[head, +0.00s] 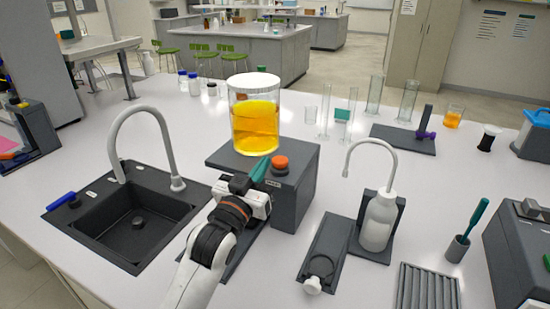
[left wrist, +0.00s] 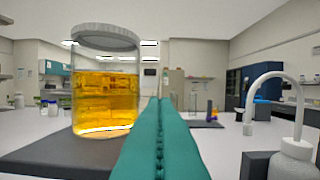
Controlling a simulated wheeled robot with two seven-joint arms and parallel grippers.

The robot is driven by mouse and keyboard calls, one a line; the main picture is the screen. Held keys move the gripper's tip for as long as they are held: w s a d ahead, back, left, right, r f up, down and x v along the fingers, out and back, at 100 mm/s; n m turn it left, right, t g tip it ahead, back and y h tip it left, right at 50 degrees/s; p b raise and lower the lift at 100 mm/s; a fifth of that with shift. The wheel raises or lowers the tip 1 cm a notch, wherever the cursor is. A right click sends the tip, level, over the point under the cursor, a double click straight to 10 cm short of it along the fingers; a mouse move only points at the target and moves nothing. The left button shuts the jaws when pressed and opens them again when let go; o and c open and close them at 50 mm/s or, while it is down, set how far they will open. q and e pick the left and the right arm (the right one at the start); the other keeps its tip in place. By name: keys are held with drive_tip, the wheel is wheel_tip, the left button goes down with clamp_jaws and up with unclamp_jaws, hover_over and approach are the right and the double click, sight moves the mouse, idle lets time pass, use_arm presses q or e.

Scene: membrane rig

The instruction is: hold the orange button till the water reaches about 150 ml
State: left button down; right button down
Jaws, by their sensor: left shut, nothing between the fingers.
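The orange button (head: 280,163) sits on top of a dark grey box (head: 298,195), at its front. A large lidded clear jar (head: 254,118) of yellow-orange liquid stands on the same box behind it, and also shows in the left wrist view (left wrist: 105,95). My left gripper (head: 260,169) has teal fingers, shut and empty, just left of the button in the picture; I cannot tell whether they touch it. The fingers also show in the left wrist view (left wrist: 160,135), where the button is not visible. My arm hides the area in front of the box. I can read no volume marks.
A black sink (head: 135,225) with a curved tap is at left. A white wash bottle (head: 379,222) stands on a dark stand at right. Several glass cylinders (head: 408,102) and a small beaker (head: 453,117) stand farther back.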

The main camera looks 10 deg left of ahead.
sight(277, 163)
use_arm(q)
drive_tip(key=p+x, duration=0.2)
drive_tip(key=x, duration=0.6)
drive_tip(key=shift+w+r, duration=0.2)
drive_tip(key=shift+w, duration=0.05)
wheel_tip(277, 163, down, 3)
drive_tip(key=shift+s+p, duration=0.15)
drive_tip(key=shift+p, duration=0.3)
drive_tip(key=shift+s+f, duration=0.25)
drive_tip(key=shift+f, duration=0.35)
drive_tip(key=shift+f, duration=0.2)
